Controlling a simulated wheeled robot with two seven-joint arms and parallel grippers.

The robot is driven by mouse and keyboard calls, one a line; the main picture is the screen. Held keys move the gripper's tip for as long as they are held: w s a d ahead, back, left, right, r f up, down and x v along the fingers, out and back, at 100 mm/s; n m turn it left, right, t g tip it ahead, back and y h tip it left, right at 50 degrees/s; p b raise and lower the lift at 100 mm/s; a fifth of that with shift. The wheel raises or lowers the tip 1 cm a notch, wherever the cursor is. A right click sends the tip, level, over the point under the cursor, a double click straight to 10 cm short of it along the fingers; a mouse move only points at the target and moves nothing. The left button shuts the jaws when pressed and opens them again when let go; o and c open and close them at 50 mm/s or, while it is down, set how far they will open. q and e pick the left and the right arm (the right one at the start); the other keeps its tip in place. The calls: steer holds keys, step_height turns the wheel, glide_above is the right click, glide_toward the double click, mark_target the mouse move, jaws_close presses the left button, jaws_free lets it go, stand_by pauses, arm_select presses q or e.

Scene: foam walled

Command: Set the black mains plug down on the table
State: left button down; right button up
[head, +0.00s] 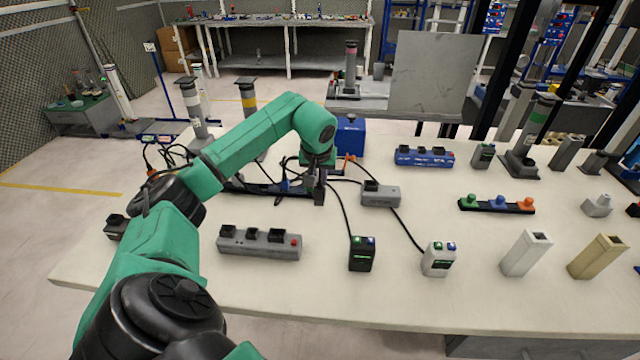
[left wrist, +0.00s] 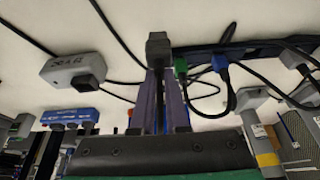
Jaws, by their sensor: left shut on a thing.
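My left gripper (head: 318,188) hangs over the middle of the table, pointing down. It is shut on the black mains plug (left wrist: 158,45), which shows at the fingertips in the left wrist view. In the head view the plug is a small dark block (head: 319,199) under the fingers. I cannot tell whether it touches the white table (head: 322,285). The plug is just left of a grey socket box (head: 380,196), which has a black plug in it. My right gripper is in neither view.
A dark rack (head: 262,188) with cables lies left of and behind the gripper. A grey socket strip (head: 259,244) stands in front left. A black box (head: 362,254) and a white box (head: 438,259) stand at the front, with cables running back. The table front centre is bare.

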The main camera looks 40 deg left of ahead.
arm_select(q)
step_height(320, 180, down, 2)
steer(key=shift+f, duration=0.1)
steer(key=c, duration=0.9)
jaws_free()
steer(key=shift+r, duration=0.6)
steer(key=v, duration=1.1)
steer(key=shift+s+d, duration=0.1)
steer(key=shift+d, duration=0.05)
